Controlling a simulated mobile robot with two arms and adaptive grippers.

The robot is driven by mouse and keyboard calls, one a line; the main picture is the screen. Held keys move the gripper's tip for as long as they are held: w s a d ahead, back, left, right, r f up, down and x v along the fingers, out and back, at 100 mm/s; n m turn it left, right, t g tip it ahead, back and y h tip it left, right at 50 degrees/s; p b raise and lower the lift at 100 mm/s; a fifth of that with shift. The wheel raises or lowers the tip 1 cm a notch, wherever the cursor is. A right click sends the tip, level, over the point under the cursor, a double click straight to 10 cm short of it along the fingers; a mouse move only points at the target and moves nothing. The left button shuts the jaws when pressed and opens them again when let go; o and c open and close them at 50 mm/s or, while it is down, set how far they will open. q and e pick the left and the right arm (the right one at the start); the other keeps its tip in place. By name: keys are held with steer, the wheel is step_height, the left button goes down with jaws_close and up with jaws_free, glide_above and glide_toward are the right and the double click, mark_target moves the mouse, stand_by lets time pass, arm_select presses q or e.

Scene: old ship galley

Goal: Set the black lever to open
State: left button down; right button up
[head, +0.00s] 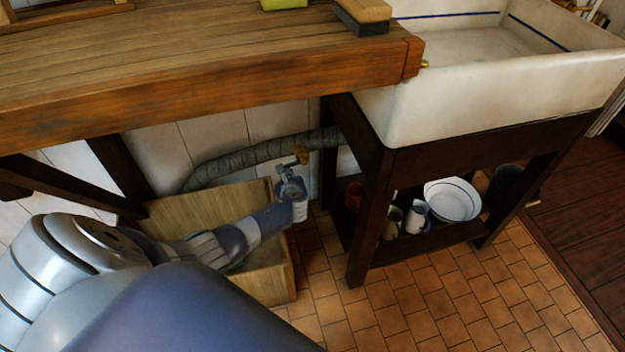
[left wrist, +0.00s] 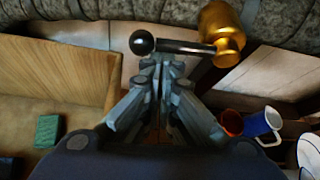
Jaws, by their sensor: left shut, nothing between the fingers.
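The black lever (left wrist: 185,47) shows in the left wrist view as a dark rod with a round black knob at its left end. Its right end meets a brass valve body (left wrist: 222,32), which also shows small in the head view (head: 301,154). The lever lies roughly level across the wrist picture. My left gripper (left wrist: 164,62) is shut and empty, its fingertips just below the rod in the picture, close to the knob; I cannot tell whether they touch. In the head view the left gripper (head: 288,172) is below the valve, under the counter. My right gripper is not in view.
A grey wrapped pipe (head: 255,153) runs behind the valve. A wooden crate (head: 276,286) stands below my left arm, and a green block (left wrist: 47,131) shows in the wrist view. The wooden counter (head: 200,92) overhangs. The sink stand's leg (head: 368,225) is to the right.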

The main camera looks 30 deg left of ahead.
arm_select(q)
steer(key=shift+s, duration=0.15)
steer(key=v, duration=1.1)
steer(key=shift+s+d+r, duration=0.2)
steer(key=shift+d, duration=0.1)
